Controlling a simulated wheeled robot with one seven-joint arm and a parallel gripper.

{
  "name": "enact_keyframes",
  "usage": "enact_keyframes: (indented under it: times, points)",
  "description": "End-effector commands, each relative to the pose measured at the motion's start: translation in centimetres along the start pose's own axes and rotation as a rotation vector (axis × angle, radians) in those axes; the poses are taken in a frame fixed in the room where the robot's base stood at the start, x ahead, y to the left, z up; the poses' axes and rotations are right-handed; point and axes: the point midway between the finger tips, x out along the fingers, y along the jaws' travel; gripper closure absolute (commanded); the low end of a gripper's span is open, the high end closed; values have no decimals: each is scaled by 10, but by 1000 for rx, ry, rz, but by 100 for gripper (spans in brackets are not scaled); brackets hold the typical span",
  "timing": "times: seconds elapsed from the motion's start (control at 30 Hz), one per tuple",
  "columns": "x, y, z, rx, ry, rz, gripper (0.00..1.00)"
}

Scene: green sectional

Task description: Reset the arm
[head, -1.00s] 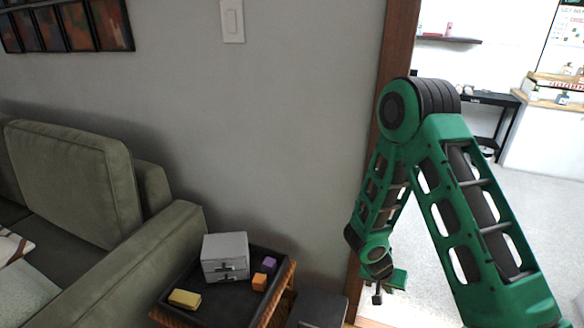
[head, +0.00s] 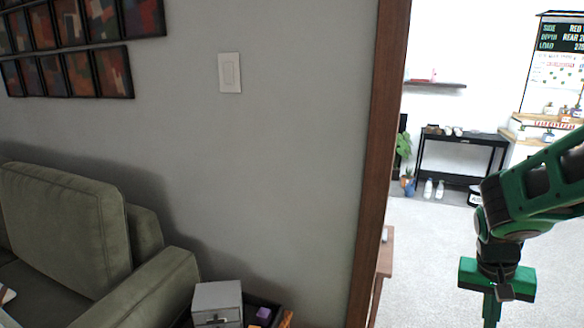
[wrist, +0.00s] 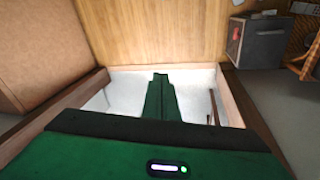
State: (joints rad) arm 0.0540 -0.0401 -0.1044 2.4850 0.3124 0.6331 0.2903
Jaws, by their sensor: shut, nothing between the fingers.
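My green arm reaches in from the right edge of the head view. My gripper (head: 491,312) hangs at its end, pointing down, low on the right in front of the doorway. In the wrist view the two green fingers (wrist: 160,98) lie together along the middle, shut with nothing between them. The fingertips are cut off by the lower edge of the head view or hard to make out there. No object touches the gripper in either view.
A brown door frame (head: 366,160) stands left of the arm. A grey drawer box (head: 217,303) and a purple block (head: 264,313) are at the bottom, beside the green sofa (head: 70,230). A black table (head: 462,140) stands farther back. Pale floor lies around the gripper.

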Motion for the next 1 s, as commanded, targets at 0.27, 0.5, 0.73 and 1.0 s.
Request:
enact_keyframes:
  times: [0.27, 0.5, 0.73, 1.0]
  points:
    - [-47, 50, 54, -20, -78, -101, 100]
    - [-72, 75, 100, -61, -124, -186, 100]
    - [-80, 82, 118, -85, -139, -219, 100]
    - [-80, 82, 119, -86, -140, -220, 100]
